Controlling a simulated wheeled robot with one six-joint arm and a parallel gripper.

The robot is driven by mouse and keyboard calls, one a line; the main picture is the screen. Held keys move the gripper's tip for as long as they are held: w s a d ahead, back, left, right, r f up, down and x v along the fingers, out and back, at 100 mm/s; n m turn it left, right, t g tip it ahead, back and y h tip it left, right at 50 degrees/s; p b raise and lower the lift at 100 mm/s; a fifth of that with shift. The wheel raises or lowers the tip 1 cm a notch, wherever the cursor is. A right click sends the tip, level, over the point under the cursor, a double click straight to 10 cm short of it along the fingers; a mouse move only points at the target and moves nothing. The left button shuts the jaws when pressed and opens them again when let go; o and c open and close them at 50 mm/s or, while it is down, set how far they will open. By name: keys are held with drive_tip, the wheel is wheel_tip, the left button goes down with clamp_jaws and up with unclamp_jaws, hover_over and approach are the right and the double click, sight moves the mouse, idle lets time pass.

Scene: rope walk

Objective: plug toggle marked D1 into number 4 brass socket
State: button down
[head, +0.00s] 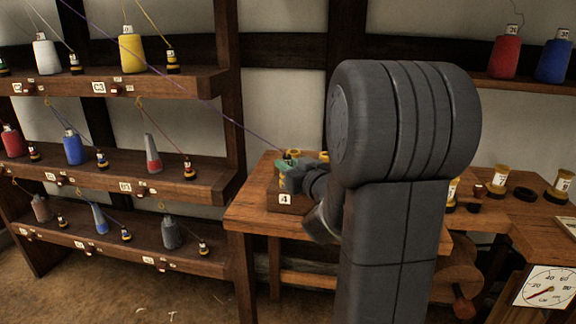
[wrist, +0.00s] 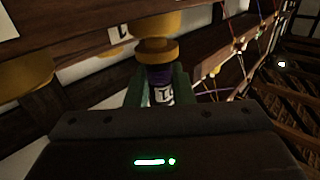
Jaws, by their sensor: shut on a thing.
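My gripper (head: 289,166) has green fingers and is shut on a dark toggle (wrist: 160,76) with a purple band and a white label. The label is only partly readable. The toggle's brass-coloured collar (wrist: 158,54) faces a brass socket (wrist: 150,22) just beyond it; I cannot tell whether they touch. In the head view a purple thread runs from the upper left down to the toggle (head: 288,156). The gripper is over the wooden block (head: 300,205) with the number 4 tag (head: 285,198). My arm hides part of the block and bench.
A wooden rack (head: 120,180) on the left holds several coloured cones, threads and small toggles. The bench (head: 250,208) carries brass-topped spools (head: 498,181) and dark rings on the right. A dial (head: 547,288) stands at lower right. Red (head: 505,56) and blue (head: 553,60) cones sit on a shelf.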

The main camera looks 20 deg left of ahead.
drive_tip(key=shift+f+b, duration=0.55)
drive_tip(key=shift+f, duration=0.05)
drive_tip(key=c, duration=1.5)
unclamp_jaws()
drive_tip(key=shift+c, duration=0.2)
drive_tip(key=p+v, duration=0.1)
drive_tip(key=v, duration=1)
drive_tip(key=shift+w, duration=0.1)
drive_tip(key=b+x, duration=0.1)
drive_tip(key=x, duration=0.8)
